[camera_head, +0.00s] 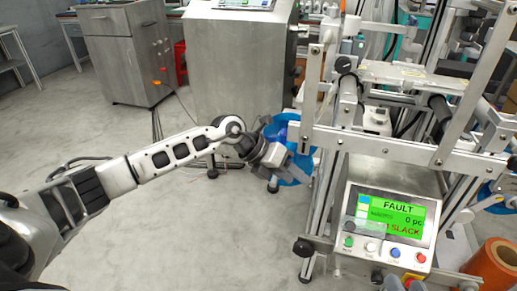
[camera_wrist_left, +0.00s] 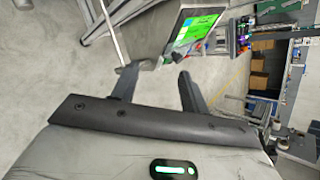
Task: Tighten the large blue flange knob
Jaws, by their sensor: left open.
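The large blue flange (camera_head: 291,172) shows in the head view at the left side of the machine frame, partly hidden behind my left gripper and a metal upright. I cannot make out its knob clearly. My left gripper (camera_head: 290,150) is in front of the blue flange, overlapping it in the picture; I cannot tell if they touch. In the left wrist view the two dark fingers of this gripper (camera_wrist_left: 158,78) are apart with nothing visible between them, and no blue flange shows there. My right gripper is in neither view.
The machine's control panel (camera_head: 393,221) has a green screen reading FAULT and SLACK. A second blue part (camera_head: 492,199) and an orange roll (camera_head: 497,265) are at the right. A steel cabinet (camera_head: 240,65) stands behind the flange. The floor at left is clear.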

